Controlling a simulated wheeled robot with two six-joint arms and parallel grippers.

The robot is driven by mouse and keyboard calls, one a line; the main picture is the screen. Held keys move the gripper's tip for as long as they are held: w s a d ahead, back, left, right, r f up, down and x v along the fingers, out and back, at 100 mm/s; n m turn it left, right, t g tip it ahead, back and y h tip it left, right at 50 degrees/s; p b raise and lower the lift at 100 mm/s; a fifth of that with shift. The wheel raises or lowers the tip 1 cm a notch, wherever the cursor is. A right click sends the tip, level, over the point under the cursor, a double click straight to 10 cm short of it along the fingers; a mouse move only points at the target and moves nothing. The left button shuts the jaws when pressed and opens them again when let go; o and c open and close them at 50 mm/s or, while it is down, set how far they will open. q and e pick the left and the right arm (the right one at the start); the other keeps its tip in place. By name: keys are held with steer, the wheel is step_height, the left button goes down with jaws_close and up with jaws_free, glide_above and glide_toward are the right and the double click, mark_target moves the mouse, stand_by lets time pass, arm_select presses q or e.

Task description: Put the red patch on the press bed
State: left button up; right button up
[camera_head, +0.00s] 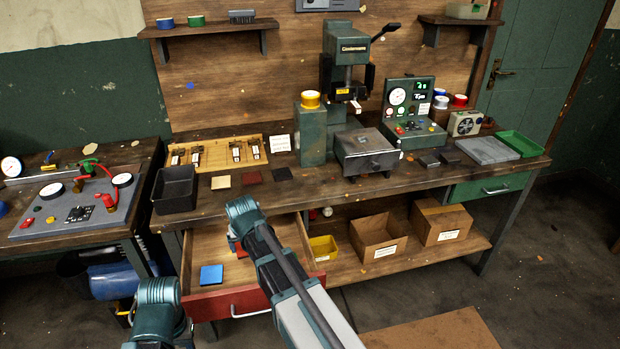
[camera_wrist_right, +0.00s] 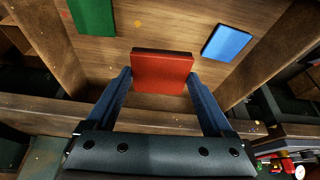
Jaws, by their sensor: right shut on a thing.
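The red patch (camera_wrist_right: 162,72) is a flat square between the two fingers of my right gripper (camera_wrist_right: 159,76) in the right wrist view. The gripper is shut on its side edges, over the open wooden drawer (camera_wrist_right: 155,28). In the head view my right arm reaches over this drawer and mostly hides the gripper; a bit of red (camera_head: 241,250) shows beside the arm. The press bed (camera_head: 365,143) is a dark, flat-topped block in front of the green press (camera_head: 347,60), with nothing on it. My left arm shows at the lower left; its gripper is out of view.
A blue patch (camera_head: 211,274) and a green patch (camera_wrist_right: 92,15) lie in the drawer. Cream (camera_head: 221,182), dark red (camera_head: 252,178) and black (camera_head: 282,174) squares lie on the bench. A black bin (camera_head: 175,188) stands left; a control box (camera_head: 410,110) stands right of the press.

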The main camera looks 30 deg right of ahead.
step_height(320, 180, up, 6)
steer(key=p, duration=0.5)
steer(key=shift+r, duration=0.1)
step_height(320, 180, down, 3)
steer(key=shift+r+b, duration=0.1)
steer(key=shift+b, duration=1.05)
steer(key=shift+d+r, duration=0.1)
